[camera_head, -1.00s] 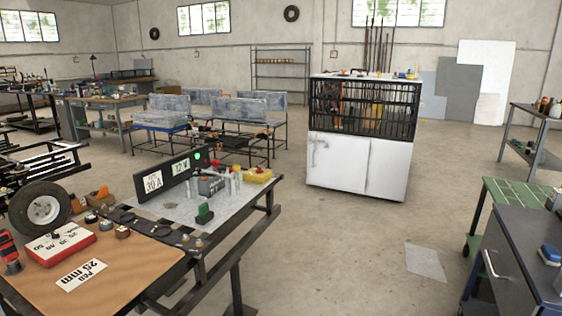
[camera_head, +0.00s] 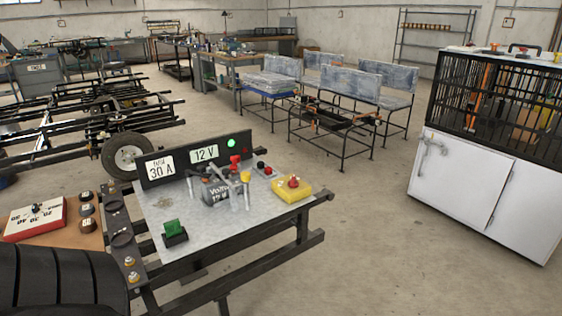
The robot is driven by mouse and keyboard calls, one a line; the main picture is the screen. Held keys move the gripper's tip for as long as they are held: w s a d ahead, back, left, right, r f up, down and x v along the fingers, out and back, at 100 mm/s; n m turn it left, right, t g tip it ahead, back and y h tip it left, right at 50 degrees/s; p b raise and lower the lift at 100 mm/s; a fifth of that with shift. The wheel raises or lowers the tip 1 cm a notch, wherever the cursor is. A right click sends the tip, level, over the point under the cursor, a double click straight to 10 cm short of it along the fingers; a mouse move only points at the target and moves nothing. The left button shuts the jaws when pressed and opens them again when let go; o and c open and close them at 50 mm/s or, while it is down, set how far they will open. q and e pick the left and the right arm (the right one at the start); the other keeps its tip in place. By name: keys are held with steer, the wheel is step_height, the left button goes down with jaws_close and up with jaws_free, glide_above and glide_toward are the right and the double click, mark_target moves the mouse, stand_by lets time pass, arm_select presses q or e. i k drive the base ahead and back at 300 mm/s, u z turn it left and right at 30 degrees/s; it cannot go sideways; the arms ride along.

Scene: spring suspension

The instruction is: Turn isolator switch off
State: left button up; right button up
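A yellow box with a red knob on top, which looks like the isolator switch (camera_head: 291,190), sits on the right part of a grey metal panel (camera_head: 190,240) on a dark bench frame. The knob's exact setting is too small to tell. Behind the panel stands a black board (camera_head: 195,158) with "30 A" and "12 V" labels, a lit green light (camera_head: 231,143) and a red light below it. Neither of my grippers is in view.
A battery-like grey block (camera_head: 215,192) and a green switch (camera_head: 174,232) share the panel. A dark ribbed shape (camera_head: 60,280) fills the bottom left corner. A white cabinet (camera_head: 465,185) stands at right. Open floor lies between cabinet and bench.

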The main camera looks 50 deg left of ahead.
mark_target(293, 184)
steer(key=u, duration=1.1)
steer(key=i, duration=1.2)
steer(key=u, duration=1.4)
steer(key=i, duration=0.15)
steer(key=u, duration=0.1)
